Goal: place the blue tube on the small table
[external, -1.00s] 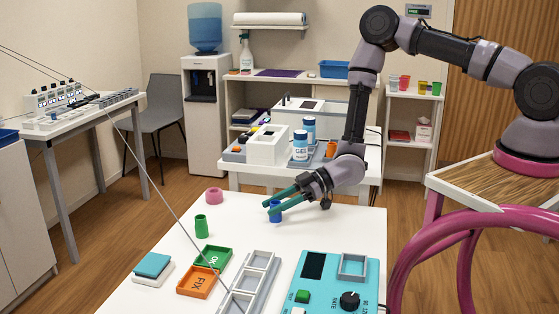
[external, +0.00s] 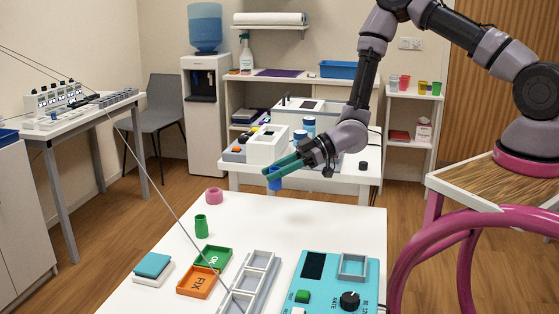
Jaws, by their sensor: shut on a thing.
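The blue tube (external: 275,179) is held upright between the teal fingers of my gripper (external: 277,171), in the air above the far edge of the white front table (external: 330,222). The gripper is shut on it, and the fingers hide part of it. The tube is apart from the tabletop. Which table the task calls the small table, I cannot tell for sure; a smaller-looking white table (external: 375,172) stands behind, with a white machine and bottles on it.
Green and orange trays (external: 197,282), a grey rack (external: 262,262) and a teal device (external: 313,291) fill the front. The far right of this tabletop is clear.

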